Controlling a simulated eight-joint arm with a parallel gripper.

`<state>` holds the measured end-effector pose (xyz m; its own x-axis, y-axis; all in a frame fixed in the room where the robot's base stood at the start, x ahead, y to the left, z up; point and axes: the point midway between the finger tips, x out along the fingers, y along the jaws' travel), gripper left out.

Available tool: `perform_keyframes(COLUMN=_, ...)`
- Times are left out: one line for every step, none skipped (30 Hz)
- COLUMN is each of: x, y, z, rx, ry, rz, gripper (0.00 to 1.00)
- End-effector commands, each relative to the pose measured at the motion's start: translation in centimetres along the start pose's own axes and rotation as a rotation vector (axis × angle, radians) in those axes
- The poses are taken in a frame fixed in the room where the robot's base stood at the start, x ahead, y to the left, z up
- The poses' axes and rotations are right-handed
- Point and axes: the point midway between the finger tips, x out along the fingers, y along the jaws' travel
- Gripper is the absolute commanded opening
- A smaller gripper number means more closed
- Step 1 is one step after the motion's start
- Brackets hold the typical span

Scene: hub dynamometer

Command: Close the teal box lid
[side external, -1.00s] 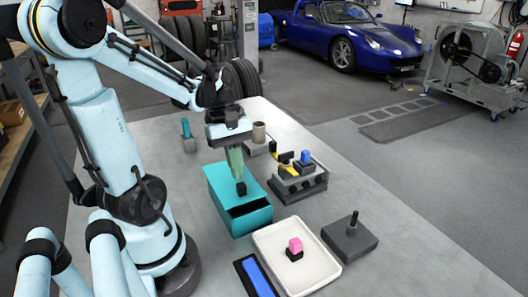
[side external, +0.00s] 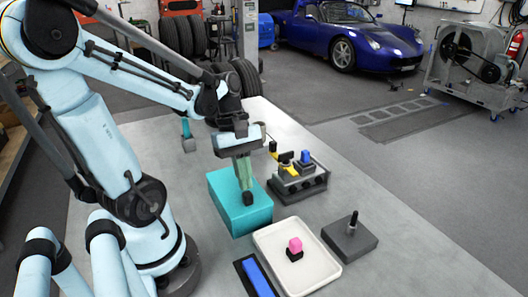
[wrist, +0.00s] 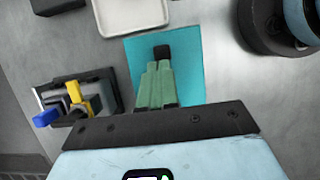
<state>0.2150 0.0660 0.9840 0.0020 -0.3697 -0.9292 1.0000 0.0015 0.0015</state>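The teal box (side external: 243,219) stands on the table with its teal lid (wrist: 190,60) flat over its top. No dark opening shows at its front in the side view. A small black knob (side external: 248,198) stands on the lid near the front edge; it also shows in the wrist view (wrist: 162,50). My gripper (side external: 246,187) points down over the lid. Its green fingers (wrist: 160,66) are together, with their tips right behind the knob, on the side away from the tray. The knob appears to be beyond the fingertips, not between them; whether they touch is unclear.
A grey fixture (side external: 303,188) with yellow and blue parts stands to the right. A dark block with a post (side external: 350,238) sits farther right.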

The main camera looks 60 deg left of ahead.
Motion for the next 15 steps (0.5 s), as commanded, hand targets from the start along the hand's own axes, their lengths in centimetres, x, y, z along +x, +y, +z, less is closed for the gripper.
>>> perform_keyframes(x=0.1, y=-0.1, z=0.1, rx=0.001, ry=-0.003, rz=-0.003, gripper=0.00)
perform_keyframes(x=0.1, y=-0.1, z=0.1, rx=0.001, ry=-0.003, rz=-0.004, gripper=0.00)
perform_keyframes(x=0.1, y=-0.2, z=0.1, rx=0.001, ry=-0.003, rz=-0.004, gripper=0.00)
perform_keyframes(x=0.1, y=-0.2, z=0.0, rx=0.001, ry=-0.003, rz=-0.004, gripper=0.00)
perform_keyframes(x=0.1, y=-0.2, z=-0.1, rx=0.001, ry=-0.003, rz=-0.004, gripper=0.00)
perform_keyframes(x=0.0, y=-0.1, z=-0.2, rx=-0.001, ry=-0.002, rz=-0.004, gripper=0.00)
perform_keyframes(x=-0.1, y=-0.1, z=-0.5, rx=-0.002, ry=-0.002, rz=-0.003, gripper=0.00)
perform_keyframes(x=-0.2, y=-0.1, z=-0.7, rx=-0.002, ry=-0.001, rz=-0.003, gripper=0.00)
perform_keyframes(x=-0.4, y=-0.1, z=-1.2, rx=-0.003, ry=-0.001, rz=-0.002, gripper=0.00)
perform_keyframes(x=-0.5, y=-0.1, z=-1.6, rx=-0.005, ry=-0.001, rz=-0.001, gripper=0.00)
perform_keyframes(x=-0.7, y=-0.1, z=-2.0, rx=-0.005, ry=0.000, rz=-0.001, gripper=0.00)
perform_keyframes(x=-1.0, y=-0.1, z=-2.7, rx=-0.006, ry=0.000, rz=-0.001, gripper=0.00)
perform_keyframes(x=-1.2, y=-0.1, z=-3.2, rx=-0.007, ry=0.001, rz=-0.001, gripper=0.00)
perform_keyframes(x=-1.4, y=-0.1, z=-3.7, rx=-0.007, ry=0.001, rz=0.000, gripper=0.00)
perform_keyframes(x=-1.9, y=0.0, z=-4.0, rx=-0.004, ry=0.001, rz=0.000, gripper=0.00)
